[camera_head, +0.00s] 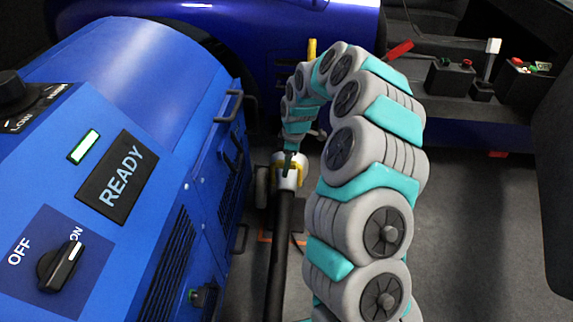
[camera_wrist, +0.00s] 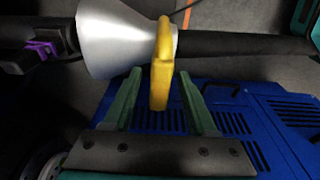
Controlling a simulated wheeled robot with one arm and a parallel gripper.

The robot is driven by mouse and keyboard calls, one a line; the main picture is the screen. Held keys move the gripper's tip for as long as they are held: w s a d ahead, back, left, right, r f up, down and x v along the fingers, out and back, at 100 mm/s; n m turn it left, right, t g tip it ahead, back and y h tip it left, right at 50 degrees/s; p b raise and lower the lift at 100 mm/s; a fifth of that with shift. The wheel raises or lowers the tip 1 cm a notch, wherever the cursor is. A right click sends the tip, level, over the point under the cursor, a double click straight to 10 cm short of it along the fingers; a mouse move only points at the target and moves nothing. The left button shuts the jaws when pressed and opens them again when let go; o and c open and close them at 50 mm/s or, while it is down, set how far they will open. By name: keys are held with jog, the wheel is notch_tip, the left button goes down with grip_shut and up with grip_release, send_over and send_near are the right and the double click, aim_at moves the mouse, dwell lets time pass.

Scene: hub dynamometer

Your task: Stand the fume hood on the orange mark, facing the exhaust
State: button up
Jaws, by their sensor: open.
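The fume hood is a silver cone (camera_wrist: 122,38) with a yellow handle (camera_wrist: 161,68) and a thick black hose (camera_wrist: 240,44) behind it. In the head view the hood (camera_head: 288,179) is partly hidden below my gripper (camera_head: 291,150), with its hose running toward the bottom edge. My gripper (camera_wrist: 159,78) is open, its two green fingers on either side of the yellow handle; I cannot tell whether they touch it. Part of the orange mark (camera_head: 265,238) shows on the floor beside the hose. I cannot clearly identify the exhaust.
A blue cabinet (camera_head: 150,60) with a READY panel and OFF/ON knob stands close on the left. A blue car body (camera_head: 300,35) is behind. A bench with controls (camera_head: 452,80) is at right. A purple clamp-like part (camera_wrist: 45,52) shows beside the cone's mouth. Grey floor (camera_head: 470,220) is clear at right.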

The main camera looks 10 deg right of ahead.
notch_tip(320, 180, up, 11)
jog(key=d, duration=0.2)
jog(key=s+a+r+m, duration=0.2)
jog(key=s+a+r, duration=0.2)
jog(key=s+r, duration=0.4)
jog(key=s+d+m+g+h, duration=0.1)
jog(key=s+m, duration=1.1)
jog(key=s, duration=2.3)
jog(key=shift+s+d+g+h, duration=0.3)
jog(key=shift+d+g+h, duration=0.15)
jog(key=shift+g, duration=0.25)
jog(key=shift+c, duration=0.4)
jog(key=shift+d, duration=0.15)
jog(key=shift+c, duration=0.2)
